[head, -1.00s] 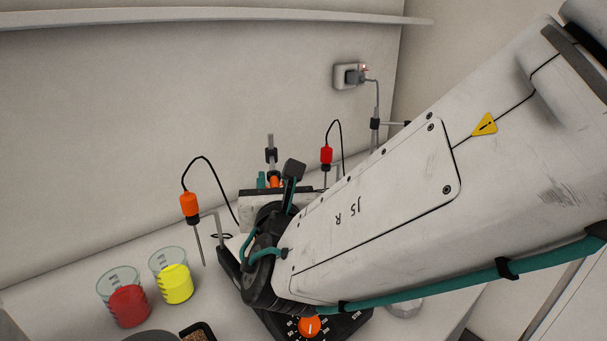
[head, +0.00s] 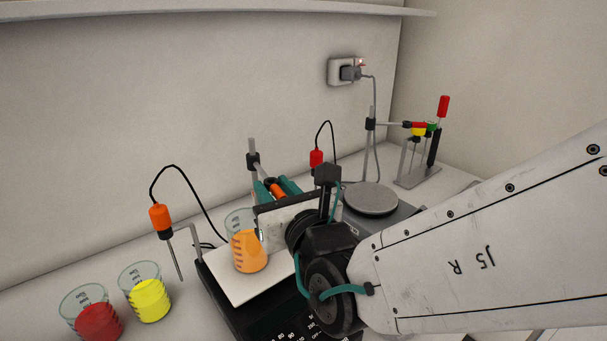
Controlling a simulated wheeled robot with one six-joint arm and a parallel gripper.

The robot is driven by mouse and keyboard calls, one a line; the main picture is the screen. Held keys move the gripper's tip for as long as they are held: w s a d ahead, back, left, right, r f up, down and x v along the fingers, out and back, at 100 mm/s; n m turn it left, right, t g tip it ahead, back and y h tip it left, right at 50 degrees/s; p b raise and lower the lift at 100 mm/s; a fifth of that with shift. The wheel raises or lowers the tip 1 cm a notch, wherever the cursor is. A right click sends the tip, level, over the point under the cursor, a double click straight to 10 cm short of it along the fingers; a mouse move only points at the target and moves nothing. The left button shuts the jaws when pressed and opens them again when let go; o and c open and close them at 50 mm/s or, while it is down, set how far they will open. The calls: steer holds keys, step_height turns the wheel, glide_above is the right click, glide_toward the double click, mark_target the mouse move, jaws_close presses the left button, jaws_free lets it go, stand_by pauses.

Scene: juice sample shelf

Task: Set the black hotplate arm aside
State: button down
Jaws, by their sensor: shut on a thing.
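The black hotplate (head: 262,322) is at the lower middle with a white top plate (head: 225,286). A beaker of orange liquid (head: 249,252) stands on that plate. Behind it rises a grey rod with a black clamp (head: 253,162). The black hotplate's arm shows only as a short orange and black piece (head: 276,190) right of the rod. My gripper (head: 277,188) is shut on this piece with its teal fingers. My gripper's body and wrist hide the rest of the arm.
An orange probe (head: 160,218) hangs left of the hotplate. Beakers of red (head: 98,322) and yellow liquid (head: 151,299) stand at the left. A grey hotplate (head: 371,199), a red probe (head: 316,158) and a rack (head: 418,178) are at the right. A wall shelf (head: 220,14) runs above.

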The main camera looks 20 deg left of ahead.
steer(key=shift+s+a, duration=0.1)
steer(key=c, duration=1.4)
jaws_free()
steer(key=shift+w+d, duration=0.2)
steer(key=shift+d, duration=0.05)
